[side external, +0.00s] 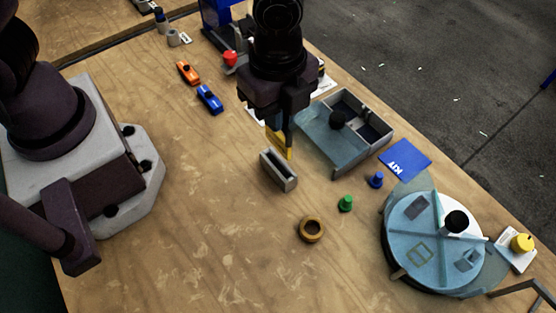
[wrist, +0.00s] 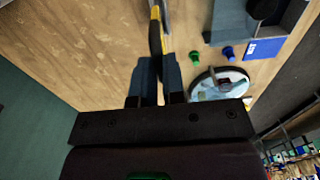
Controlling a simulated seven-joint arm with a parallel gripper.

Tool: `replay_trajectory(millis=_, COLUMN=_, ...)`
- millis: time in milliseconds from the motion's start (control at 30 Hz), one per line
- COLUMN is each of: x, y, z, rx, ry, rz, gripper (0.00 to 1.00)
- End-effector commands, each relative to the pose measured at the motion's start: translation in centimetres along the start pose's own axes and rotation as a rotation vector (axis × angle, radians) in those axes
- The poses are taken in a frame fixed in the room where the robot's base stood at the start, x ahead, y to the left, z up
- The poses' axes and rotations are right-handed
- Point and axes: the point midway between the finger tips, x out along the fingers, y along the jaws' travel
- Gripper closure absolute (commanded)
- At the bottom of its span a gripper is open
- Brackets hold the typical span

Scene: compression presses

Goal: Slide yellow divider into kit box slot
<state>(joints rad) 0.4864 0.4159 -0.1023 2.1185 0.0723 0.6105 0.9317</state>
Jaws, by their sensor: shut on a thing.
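My gripper (side external: 284,143) is shut on the yellow divider (side external: 277,141), holding it upright above the table. In the wrist view the yellow divider (wrist: 155,36) runs edge-on between the fingertips (wrist: 158,58). Just below it in the side view is a small grey slotted block (side external: 279,173); I cannot tell whether the divider touches it. The grey kit box (side external: 375,145) stands to the right of my gripper. My gripper hides part of the divider.
A blue KIT card (side external: 405,159) lies beside the box. A blue peg (side external: 376,181), a green peg (side external: 346,204) and a brown ring (side external: 311,229) stand in front. A round turntable (side external: 435,245) is at right. Orange (side external: 188,73) and blue (side external: 210,99) pieces lie left. The front-left table is clear.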

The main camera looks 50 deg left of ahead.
Motion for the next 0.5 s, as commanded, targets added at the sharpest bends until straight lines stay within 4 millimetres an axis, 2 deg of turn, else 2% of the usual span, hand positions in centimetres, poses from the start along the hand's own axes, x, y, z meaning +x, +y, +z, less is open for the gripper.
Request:
replay_trajectory(millis=167, x=0.0, y=-0.3, z=-0.1, rx=-0.019, ry=0.001, rz=-0.001, gripper=1.0)
replay_trajectory(millis=267, x=-0.1, y=-1.6, z=-0.4, rx=-0.104, ry=0.002, rz=-0.001, gripper=1.0)
replay_trajectory(millis=367, x=-0.3, y=-4.2, z=-0.9, rx=-0.275, ry=0.003, rz=-0.002, gripper=1.0)
replay_trajectory(millis=500, x=-0.8, y=-8.9, z=-1.4, rx=-0.616, ry=0.004, rz=-0.001, gripper=1.0)
